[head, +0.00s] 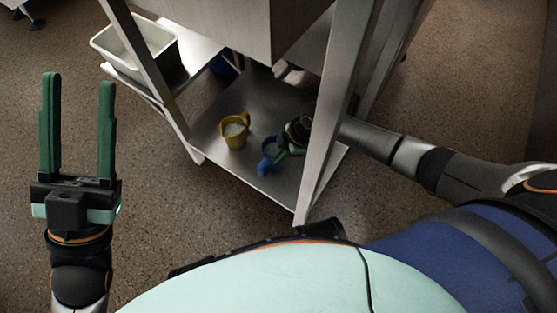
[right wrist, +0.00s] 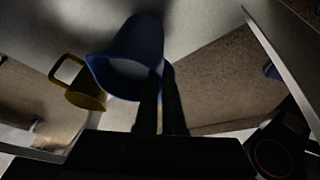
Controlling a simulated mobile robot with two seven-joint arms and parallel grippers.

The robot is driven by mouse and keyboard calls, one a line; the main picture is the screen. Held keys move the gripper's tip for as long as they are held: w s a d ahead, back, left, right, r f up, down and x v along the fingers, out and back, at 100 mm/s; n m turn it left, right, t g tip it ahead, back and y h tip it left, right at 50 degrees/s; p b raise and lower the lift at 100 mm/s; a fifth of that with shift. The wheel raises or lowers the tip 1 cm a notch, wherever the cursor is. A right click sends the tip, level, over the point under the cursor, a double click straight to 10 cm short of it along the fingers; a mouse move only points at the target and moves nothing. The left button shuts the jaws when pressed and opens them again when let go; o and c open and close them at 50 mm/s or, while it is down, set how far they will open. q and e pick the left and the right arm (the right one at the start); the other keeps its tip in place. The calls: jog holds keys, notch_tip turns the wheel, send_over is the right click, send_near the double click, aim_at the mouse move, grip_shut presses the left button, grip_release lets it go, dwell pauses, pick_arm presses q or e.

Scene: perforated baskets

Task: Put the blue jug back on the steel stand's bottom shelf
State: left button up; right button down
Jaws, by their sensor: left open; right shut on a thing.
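The blue jug (head: 268,157) is at the steel stand's bottom shelf (head: 209,137), towards its right side. It shows large in the right wrist view (right wrist: 128,62), with its open rim towards the camera. My right gripper (head: 284,153) reaches in from the right between the stand's legs and is shut on the blue jug. Its dark fingers (right wrist: 160,100) overlap the jug's side in the right wrist view. I cannot tell whether the jug's base touches the shelf. My left gripper (head: 78,128) is open and empty, over the floor left of the stand.
A yellow jug (head: 234,131) stands on the same shelf, just left of the blue jug, and also shows in the right wrist view (right wrist: 84,97). A white tub (head: 106,39) is at the left. The stand's front leg (head: 329,120) rises close to my right forearm.

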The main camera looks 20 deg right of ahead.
notch_tip(320, 180, down, 2)
jog(key=shift+w+a+f+b, duration=0.1)
jog(key=shift+f+b, duration=0.15)
jog(key=shift+b, duration=0.55)
pick_arm(q)
jog(key=f, duration=0.3)
jog(key=shift+w+d, duration=0.15)
jog(key=shift+d, duration=0.1)
pick_arm(e)
jog(key=shift+r, duration=0.1)
pick_arm(q)
jog(key=shift+r, duration=0.1)
pick_arm(e)
jog(key=c, duration=1)
grip_release()
pick_arm(q)
jog(key=shift+a, duration=0.1)
notch_tip(320, 180, up, 7)
jog(key=p, duration=0.6)
jog(key=shift+s+a+n, duration=0.2)
jog(key=shift+a+n, duration=0.1)
jog(key=shift+a, duration=0.1)
pick_arm(e)
jog(key=v, duration=1.2)
